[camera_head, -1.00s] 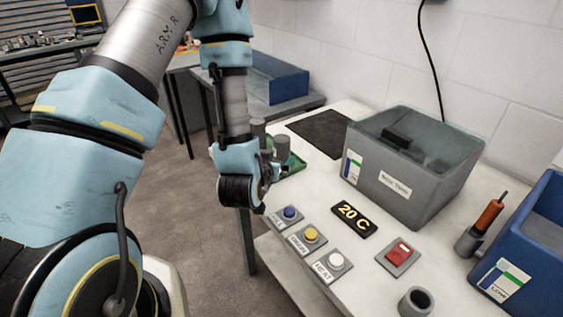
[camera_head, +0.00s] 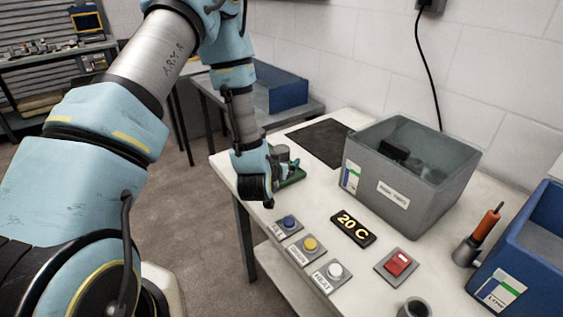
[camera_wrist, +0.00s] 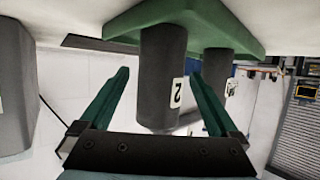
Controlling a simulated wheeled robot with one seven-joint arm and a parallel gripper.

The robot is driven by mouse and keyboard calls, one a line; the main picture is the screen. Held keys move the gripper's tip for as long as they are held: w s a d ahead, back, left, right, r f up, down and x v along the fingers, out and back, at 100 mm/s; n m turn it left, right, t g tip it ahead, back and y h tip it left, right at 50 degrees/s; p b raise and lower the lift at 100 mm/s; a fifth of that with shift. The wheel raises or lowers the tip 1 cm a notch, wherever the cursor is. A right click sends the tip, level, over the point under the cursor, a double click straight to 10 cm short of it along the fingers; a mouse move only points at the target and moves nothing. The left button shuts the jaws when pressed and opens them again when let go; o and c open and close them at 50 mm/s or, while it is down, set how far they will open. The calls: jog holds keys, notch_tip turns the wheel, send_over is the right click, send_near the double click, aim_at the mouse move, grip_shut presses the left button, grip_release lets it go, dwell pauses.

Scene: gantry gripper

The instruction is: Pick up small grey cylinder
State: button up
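In the wrist view, a dark grey cylinder with a white label marked "2" (camera_wrist: 155,95) stands on a green tray (camera_wrist: 235,27); this view is upside down. A second grey cylinder (camera_wrist: 216,68) stands on the tray to its right. I cannot tell which is the small one. My gripper (camera_wrist: 160,74) is open, its green fingers on either side of the labelled cylinder, with gaps visible at both sides. In the head view, my gripper (camera_head: 268,187) is at the near left of the green tray (camera_head: 292,181), partly hiding the tray and cylinders.
A grey bin (camera_head: 425,205) stands right of the tray, and a black mat (camera_head: 322,140) lies behind it. Several push buttons and a "20 C" display (camera_head: 353,228) sit in front. A blue bin (camera_head: 545,235) and an orange-handled tool (camera_head: 487,222) are at the right.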

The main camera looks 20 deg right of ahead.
grip_shut()
dwell(0.6)
